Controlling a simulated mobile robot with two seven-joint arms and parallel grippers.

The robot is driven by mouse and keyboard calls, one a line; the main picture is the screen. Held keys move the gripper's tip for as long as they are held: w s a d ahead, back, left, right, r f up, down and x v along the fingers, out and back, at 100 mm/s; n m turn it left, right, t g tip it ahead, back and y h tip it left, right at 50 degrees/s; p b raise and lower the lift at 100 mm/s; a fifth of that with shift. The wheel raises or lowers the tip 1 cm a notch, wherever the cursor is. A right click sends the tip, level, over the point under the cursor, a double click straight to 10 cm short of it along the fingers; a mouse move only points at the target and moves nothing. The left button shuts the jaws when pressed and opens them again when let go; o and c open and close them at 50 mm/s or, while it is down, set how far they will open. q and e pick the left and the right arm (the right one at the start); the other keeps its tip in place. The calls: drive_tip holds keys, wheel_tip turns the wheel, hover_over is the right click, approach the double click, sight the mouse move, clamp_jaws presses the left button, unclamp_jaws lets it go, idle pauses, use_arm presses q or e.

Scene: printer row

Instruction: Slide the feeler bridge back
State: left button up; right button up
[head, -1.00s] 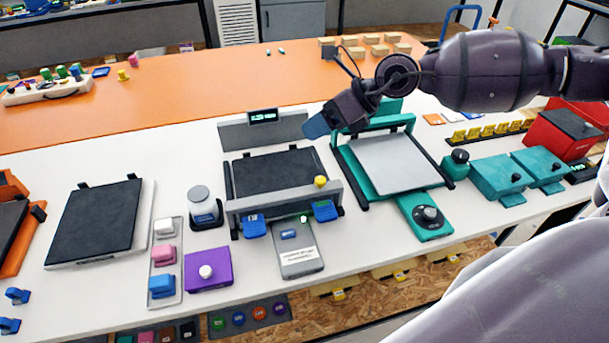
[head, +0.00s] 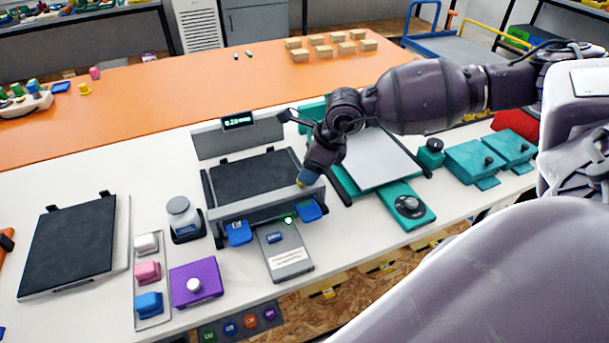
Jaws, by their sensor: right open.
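The feeler bridge (head: 250,209) is a grey bar across the front end of a dark flat bed (head: 256,176). My right gripper (head: 304,179) points down at the knob. Its fingertips are at or around the knob; I cannot tell whether they touch it. It is open. A grey upright panel with a lit green display (head: 237,121) stands behind the bed. My left gripper is not in view.
Two blue clips (head: 239,233) and a grey box (head: 285,258) sit in front of the bridge. A teal-framed printer (head: 383,160) stands close on the right. A grey jar (head: 182,217) and a purple box (head: 195,281) are on the left. The bed behind the bridge is clear.

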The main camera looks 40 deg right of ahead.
drive_tip(key=shift+x, duration=1.6)
drive_tip(key=shift+c, duration=0.5)
clamp_jaws()
